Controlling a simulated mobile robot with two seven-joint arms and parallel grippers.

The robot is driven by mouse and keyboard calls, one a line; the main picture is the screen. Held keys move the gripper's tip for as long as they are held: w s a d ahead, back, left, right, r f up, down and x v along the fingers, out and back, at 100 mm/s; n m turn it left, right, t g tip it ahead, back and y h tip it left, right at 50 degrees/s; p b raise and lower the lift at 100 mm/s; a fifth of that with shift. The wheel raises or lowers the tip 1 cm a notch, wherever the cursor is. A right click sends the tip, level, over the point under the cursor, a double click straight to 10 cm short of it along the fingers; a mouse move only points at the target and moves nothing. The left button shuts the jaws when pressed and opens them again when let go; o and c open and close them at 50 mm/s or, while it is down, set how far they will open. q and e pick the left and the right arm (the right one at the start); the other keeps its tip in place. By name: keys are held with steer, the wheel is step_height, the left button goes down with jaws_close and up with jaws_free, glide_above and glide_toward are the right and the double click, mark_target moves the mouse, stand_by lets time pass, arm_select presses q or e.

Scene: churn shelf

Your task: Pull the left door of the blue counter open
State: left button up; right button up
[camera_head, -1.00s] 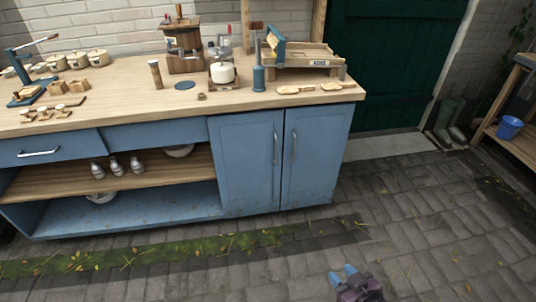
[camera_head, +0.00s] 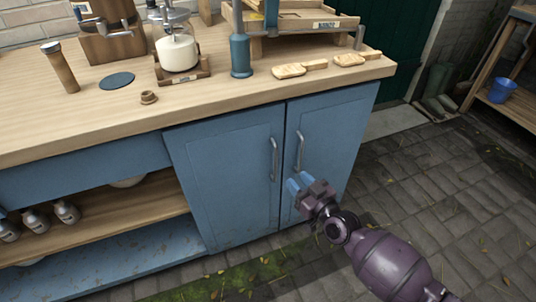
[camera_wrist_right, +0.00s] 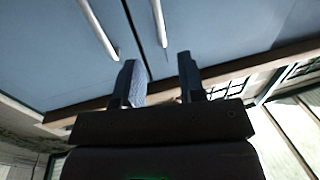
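The blue counter (camera_head: 90,180) has two closed doors side by side. The left door (camera_head: 228,185) has a vertical metal bar handle (camera_head: 274,158) near its right edge. The right door (camera_head: 335,140) has its own handle (camera_head: 299,150) beside the seam. My right gripper (camera_head: 296,184) is in front of the doors, just below the handles. In the right wrist view, which looks upside down, the right gripper (camera_wrist_right: 160,80) is open and empty. The left door's handle (camera_wrist_right: 160,22) lines up ahead between the fingers, apart from them. My left gripper is out of view.
Open shelves with bottles (camera_head: 66,211) lie left. Paving (camera_head: 440,190) in front is clear.

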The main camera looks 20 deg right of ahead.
steer(key=shift+b+x, duration=1.15)
steer(key=shift+x, duration=4.55)
steer(key=shift+r, duration=0.15)
jaws_close()
